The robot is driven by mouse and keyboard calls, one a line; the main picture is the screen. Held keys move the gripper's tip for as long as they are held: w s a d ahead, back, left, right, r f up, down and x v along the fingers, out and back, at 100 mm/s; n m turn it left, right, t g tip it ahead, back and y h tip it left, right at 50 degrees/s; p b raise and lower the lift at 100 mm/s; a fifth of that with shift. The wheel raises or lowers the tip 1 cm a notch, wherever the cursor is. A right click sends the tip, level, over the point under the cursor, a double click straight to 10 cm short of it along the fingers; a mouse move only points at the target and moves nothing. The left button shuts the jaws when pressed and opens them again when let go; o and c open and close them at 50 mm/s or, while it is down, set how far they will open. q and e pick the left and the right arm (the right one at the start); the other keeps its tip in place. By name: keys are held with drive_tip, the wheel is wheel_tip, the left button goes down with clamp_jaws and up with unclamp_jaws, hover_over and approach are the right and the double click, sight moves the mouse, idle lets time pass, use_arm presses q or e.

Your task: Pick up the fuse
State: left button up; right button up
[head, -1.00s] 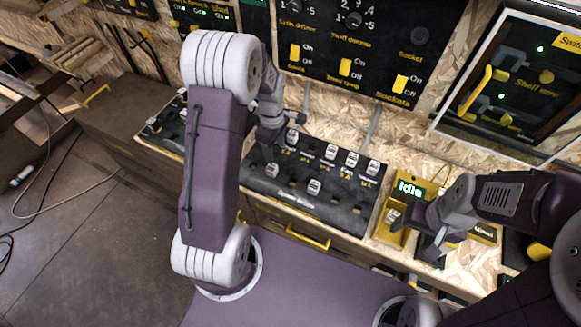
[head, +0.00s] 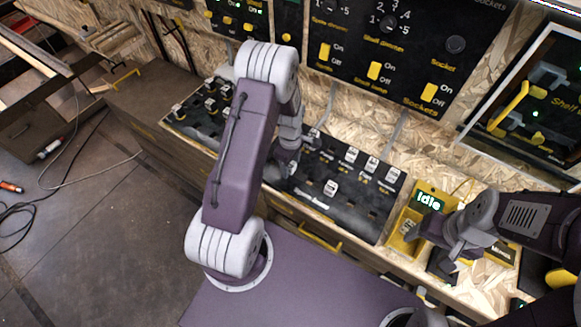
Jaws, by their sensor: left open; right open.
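Several small whitish fuses stand on a black fuse panel (head: 350,215) on the bench. One fuse (head: 331,187) stands in the nearer row, and others, such as this far-row fuse (head: 371,164), stand behind it. My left gripper (head: 287,172) is open, low over the panel's left part; my arm hides much of that area, and I cannot tell whether a fuse is between its fingers. My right gripper (head: 416,236) is open beside a yellow device (head: 434,188) whose screen reads "Idle". A small greyish piece (head: 407,228) sits in the device, partly hidden by this gripper.
A second dark panel with knobs (head: 205,105) lies on the bench to the left. A switch board (head: 385,50) is on the wall behind, and a framed glass cabinet (head: 535,105) is at the right. The floor (head: 100,220) at left is open, with loose cables.

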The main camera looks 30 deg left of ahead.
use_arm(q)
drive_tip(key=shift+r, duration=0.1)
clamp_jaws()
wheel_tip(320, 180, up, 4)
drive_tip(key=shift+r, duration=0.1)
drive_tip(key=d+r, duration=0.6)
drive_tip(key=d, duration=0.5)
drive_tip(key=shift+d+r, duration=0.35)
drive_tip(key=shift+r, duration=0.05)
